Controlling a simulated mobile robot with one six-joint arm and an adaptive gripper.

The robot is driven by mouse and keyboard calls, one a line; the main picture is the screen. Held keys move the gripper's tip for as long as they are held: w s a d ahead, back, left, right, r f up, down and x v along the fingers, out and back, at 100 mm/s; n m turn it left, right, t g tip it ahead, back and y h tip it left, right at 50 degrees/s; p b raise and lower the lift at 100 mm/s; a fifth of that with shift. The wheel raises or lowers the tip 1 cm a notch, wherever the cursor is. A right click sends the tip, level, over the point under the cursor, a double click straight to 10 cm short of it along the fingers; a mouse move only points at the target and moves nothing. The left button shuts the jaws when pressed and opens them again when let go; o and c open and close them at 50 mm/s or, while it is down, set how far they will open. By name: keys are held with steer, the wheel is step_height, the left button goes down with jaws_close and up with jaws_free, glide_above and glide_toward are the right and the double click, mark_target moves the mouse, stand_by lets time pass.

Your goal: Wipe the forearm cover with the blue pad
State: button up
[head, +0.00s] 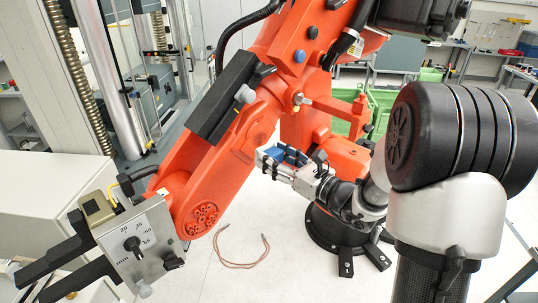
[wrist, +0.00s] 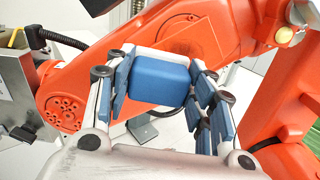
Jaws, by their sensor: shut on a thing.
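The forearm cover seems to be part of the orange robot's arm (head: 222,150), which runs diagonally through the head view; its orange surface also fills the upper wrist view (wrist: 85,75). My gripper (head: 271,160) is in front of this orange arm. In the wrist view, its blue-lined fingers are shut on the blue pad (wrist: 158,82), one on each side. The pad is a rounded blue block, and orange surface lies behind it. I cannot tell whether the pad touches the orange surface. In the head view the pad (head: 290,154) is partly hidden by the fingers.
A grey box with a dial (head: 138,248) and black jaws sits at the orange arm's lower left end. A testing machine with columns (head: 118,80) stands behind left. A brown cable (head: 240,264) lies on the floor. Green crates (head: 385,105) stand behind right.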

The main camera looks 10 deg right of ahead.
mark_target(267, 152)
steer(key=shift+s+d, duration=0.15)
steer(key=shift+s, duration=0.05)
steer(key=shift+v, duration=1.55)
steer(key=shift+w, duration=0.1)
steer(key=shift+b+x, duration=0.65)
steer(key=shift+x, duration=2.7)
steer(key=shift+x, duration=1)
